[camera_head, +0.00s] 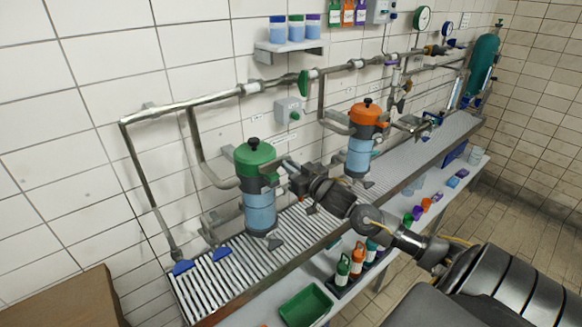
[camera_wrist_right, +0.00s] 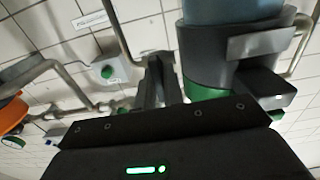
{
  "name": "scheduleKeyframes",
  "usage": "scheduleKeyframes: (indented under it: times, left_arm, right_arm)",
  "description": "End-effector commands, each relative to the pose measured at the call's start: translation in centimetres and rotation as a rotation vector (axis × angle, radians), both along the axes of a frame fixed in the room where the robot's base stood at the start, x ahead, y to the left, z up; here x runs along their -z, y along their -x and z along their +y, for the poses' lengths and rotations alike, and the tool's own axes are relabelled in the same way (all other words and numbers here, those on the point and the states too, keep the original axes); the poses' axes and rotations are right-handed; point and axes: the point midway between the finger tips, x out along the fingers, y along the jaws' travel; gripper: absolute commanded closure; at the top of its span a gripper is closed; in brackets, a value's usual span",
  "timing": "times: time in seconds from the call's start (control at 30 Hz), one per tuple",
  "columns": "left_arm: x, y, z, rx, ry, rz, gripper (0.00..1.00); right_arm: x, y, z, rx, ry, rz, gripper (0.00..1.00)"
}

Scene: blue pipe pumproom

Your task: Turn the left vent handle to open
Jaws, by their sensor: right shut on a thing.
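The left vessel has a green lid (camera_head: 255,160) with a black knob, a dark collar and a clear blue lower body (camera_head: 260,208). My left gripper is not in view.
An orange-lidded vessel (camera_head: 368,115) stands to the right on the same slatted bench (camera_head: 205,290). Grey pipes (camera_head: 190,105) run along the tiled wall. A grey box with a green button (camera_head: 291,112) is behind. Bottles (camera_head: 358,258) and a green tray (camera_head: 305,305) sit on the lower shelf.

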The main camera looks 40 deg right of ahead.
Motion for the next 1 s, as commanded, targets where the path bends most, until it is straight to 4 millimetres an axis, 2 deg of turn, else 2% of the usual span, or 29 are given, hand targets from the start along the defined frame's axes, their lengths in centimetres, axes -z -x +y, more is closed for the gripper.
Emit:
scheduleKeyframes:
  times: [0.37, 1.0]
  left_arm:
    - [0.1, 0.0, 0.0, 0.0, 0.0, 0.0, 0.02]
    - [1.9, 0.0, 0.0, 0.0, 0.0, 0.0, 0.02]
  right_arm:
    - [0.0, 0.0, 0.1, 0.0, 0.164, 0.004, 1.0]
    - [0.3, 0.0, 0.4, 0.0, 0.762, 0.016, 1.0]
